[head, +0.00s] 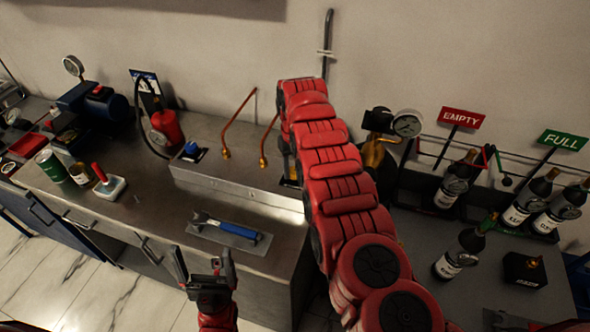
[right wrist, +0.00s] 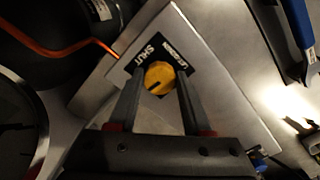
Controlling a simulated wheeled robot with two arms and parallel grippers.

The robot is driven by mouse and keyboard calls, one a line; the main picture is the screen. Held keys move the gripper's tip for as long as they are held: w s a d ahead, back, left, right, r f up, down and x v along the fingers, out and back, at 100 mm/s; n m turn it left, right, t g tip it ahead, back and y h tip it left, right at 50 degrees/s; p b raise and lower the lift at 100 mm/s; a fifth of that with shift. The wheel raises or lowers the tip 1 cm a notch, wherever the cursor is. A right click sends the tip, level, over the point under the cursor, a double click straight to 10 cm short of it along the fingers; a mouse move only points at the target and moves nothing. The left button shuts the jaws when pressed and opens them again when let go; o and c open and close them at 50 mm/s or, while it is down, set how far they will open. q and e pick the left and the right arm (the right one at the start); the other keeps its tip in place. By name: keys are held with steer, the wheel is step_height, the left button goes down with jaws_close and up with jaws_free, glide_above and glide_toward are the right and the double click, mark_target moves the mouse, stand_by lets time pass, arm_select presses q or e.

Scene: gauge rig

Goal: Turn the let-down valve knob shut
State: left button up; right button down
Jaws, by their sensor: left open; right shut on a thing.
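The yellow let-down valve knob (right wrist: 159,78) sits on a black label plate (right wrist: 150,55) in the right wrist view. The plate reads SHUT on one side, with other lettering at the upper right. A short dark mark shows on the knob's lower left. My right gripper (right wrist: 158,74) is shut on the knob, one finger on each side. In the head view my right arm hides most of the knob and that gripper. My left gripper (head: 204,264) is open and empty, low in front of the steel bench (head: 150,215).
A blue-handled tool (head: 225,229) lies on the bench front. A blue knob (head: 191,149) and copper pipes (head: 236,122) are left of my right arm. A gauge (head: 407,124) and bottles (head: 460,253) stand to its right. A red cylinder (head: 166,128) stands further left.

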steer(key=m+b, duration=0.5)
steer(key=shift+f, duration=0.25)
steer(key=m+b, duration=0.1)
steer(key=m, duration=0.1)
steer(key=shift+r+m+b, duration=0.1)
steer(key=shift+m+b, duration=0.65)
steer(key=shift+m, duration=0.55)
steer(key=m, duration=0.3)
steer(key=shift+a+r+m, duration=0.1)
steer(key=shift+r+m, duration=0.05)
steer(key=shift+m, duration=0.15)
steer(key=shift+w+m, duration=0.1)
steer(key=shift+m, duration=1.7)
steer(key=shift+c, duration=1.6)
jaws_free()
steer(key=shift+r, duration=0.1)
